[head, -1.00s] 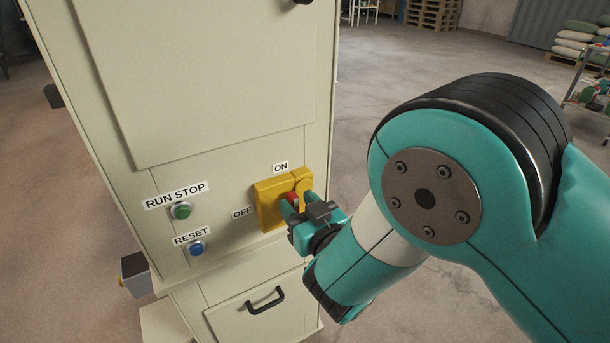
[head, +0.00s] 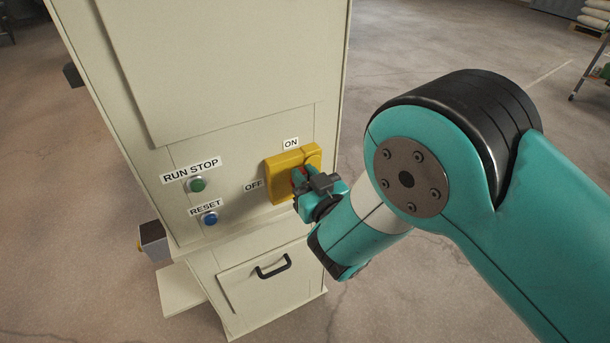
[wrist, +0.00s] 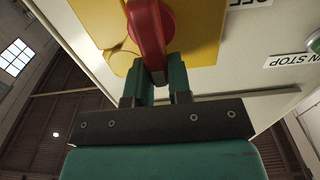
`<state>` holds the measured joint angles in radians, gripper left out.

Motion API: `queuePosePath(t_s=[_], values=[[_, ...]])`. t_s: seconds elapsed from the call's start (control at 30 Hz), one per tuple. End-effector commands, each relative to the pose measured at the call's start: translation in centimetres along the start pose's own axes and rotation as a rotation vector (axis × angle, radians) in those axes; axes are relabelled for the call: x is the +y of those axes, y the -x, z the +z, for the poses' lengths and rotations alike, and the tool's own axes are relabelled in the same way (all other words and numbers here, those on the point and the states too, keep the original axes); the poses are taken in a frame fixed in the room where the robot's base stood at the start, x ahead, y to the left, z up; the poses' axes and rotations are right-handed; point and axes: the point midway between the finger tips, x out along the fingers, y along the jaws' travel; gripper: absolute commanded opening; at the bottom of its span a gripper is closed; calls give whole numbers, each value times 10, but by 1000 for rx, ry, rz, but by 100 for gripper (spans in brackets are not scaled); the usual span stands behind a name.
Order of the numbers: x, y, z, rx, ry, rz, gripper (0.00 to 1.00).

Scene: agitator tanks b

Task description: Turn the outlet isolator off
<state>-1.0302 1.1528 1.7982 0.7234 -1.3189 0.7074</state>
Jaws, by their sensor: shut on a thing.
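The outlet isolator is a yellow plate (head: 281,186) on the cabinet front, with an ON label (head: 291,144) above it and an OFF label (head: 253,187) at its left. Its red handle (wrist: 148,30) shows clearly in the wrist view, running nearly upright in that upside-down picture, its end lying toward the ON side. My gripper (wrist: 161,75) is shut on that end, one teal finger on each side. In the head view my gripper (head: 304,181) is in front of the plate and hides most of the handle.
A green RUN STOP button (head: 197,185) and a blue RESET button (head: 210,218) sit left of the isolator. A black drawer handle (head: 273,267) sticks out below. A grey box (head: 153,241) juts from the cabinet's left side. Open floor lies to the right.

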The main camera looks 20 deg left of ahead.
Motion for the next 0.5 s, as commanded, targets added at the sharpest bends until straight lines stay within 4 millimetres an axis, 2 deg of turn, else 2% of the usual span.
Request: queuePosePath(t_s=[0.27,0.5], values=[[-2,0,1,0,38,0,0],[-7,0,3,1,176,-1,0]])
